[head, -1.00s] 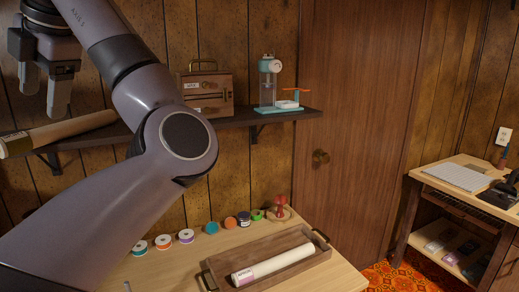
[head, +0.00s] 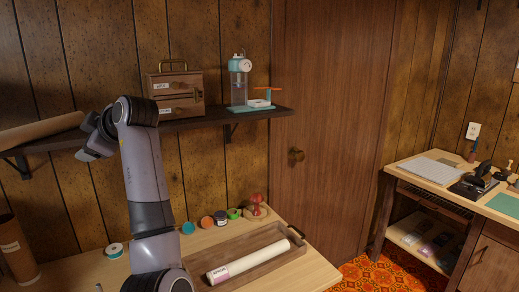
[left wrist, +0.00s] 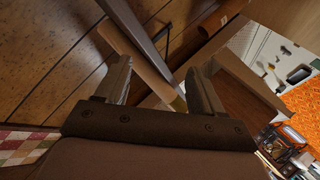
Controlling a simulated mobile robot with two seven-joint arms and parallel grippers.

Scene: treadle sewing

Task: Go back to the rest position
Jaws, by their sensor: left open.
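My left arm (head: 150,185) rises from the bottom of the head view, in front of the wooden table, and bends at shelf height. Its far end points left and away, and its gripper is not clearly seen there. In the left wrist view my left gripper (left wrist: 160,72) is open, with two grey fingers apart and nothing held between them. A dark shelf-like edge and a pale strip show beyond the fingers. My right gripper is in neither view.
A wall shelf (head: 205,119) holds a drawer box (head: 175,95), a teal-and-clear device (head: 240,82) and a tan roll (head: 40,132). Below, a wooden tray (head: 285,252) holds a white roll (head: 247,263). Small spools stand behind it. A desk (head: 425,185) is at right.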

